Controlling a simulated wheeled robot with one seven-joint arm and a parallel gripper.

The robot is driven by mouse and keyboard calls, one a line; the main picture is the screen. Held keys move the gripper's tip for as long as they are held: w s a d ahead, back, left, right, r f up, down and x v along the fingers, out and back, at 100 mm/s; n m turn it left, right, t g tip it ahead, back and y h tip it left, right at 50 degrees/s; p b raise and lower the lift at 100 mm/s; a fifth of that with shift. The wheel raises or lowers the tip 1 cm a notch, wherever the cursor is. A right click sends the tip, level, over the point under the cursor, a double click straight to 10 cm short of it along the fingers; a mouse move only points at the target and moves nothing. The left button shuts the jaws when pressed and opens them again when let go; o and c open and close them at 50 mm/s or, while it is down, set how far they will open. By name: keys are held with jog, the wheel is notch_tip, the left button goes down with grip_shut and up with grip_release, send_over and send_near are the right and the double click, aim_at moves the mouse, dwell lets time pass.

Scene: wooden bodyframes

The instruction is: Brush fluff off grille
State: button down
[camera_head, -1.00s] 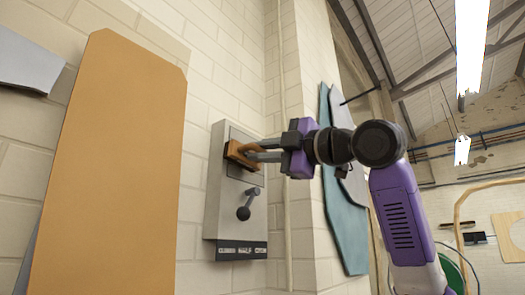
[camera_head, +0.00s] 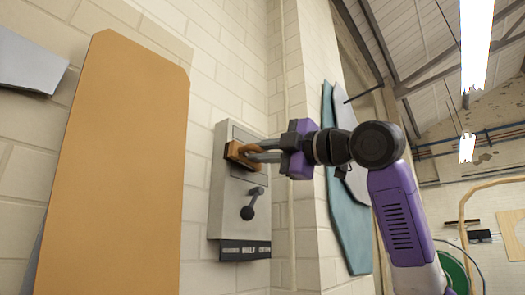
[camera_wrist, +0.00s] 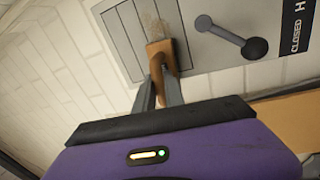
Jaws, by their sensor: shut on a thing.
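A grey wall box (camera_head: 226,207) carries a slatted grille, seen in the wrist view (camera_wrist: 119,43), at its upper part. My gripper (camera_head: 254,152) is shut on a brush with an orange-brown wooden body (camera_head: 237,152), which also shows in the wrist view (camera_wrist: 162,52). The brush lies over the grille's right part in the wrist view, and its body hides the slats behind it. I cannot tell whether its bristles touch them. A faint brownish patch (camera_wrist: 154,23), possibly fluff, shows on the slats just beyond the brush.
A dark lever with a round knob (camera_head: 247,212) sticks out below the grille. A label strip (camera_head: 244,250) runs along the box's bottom. A large orange panel (camera_head: 118,170) leans on the wall at left. Teal panels (camera_head: 345,200) stand behind my arm.

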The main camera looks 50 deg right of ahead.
jog(key=shift+w, duration=0.5)
jog(key=d+p, duration=0.5)
jog(key=d, duration=0.5)
jog(key=shift+w+d+p, duration=0.2)
jog(key=shift+d+p, duration=0.1)
dwell(0.8)
jog(key=shift+a, duration=0.1)
jog(key=a+b, duration=0.2)
jog(key=a, duration=0.8)
jog(key=shift+s+a, duration=0.2)
jog(key=shift+a, duration=0.1)
dwell(0.5)
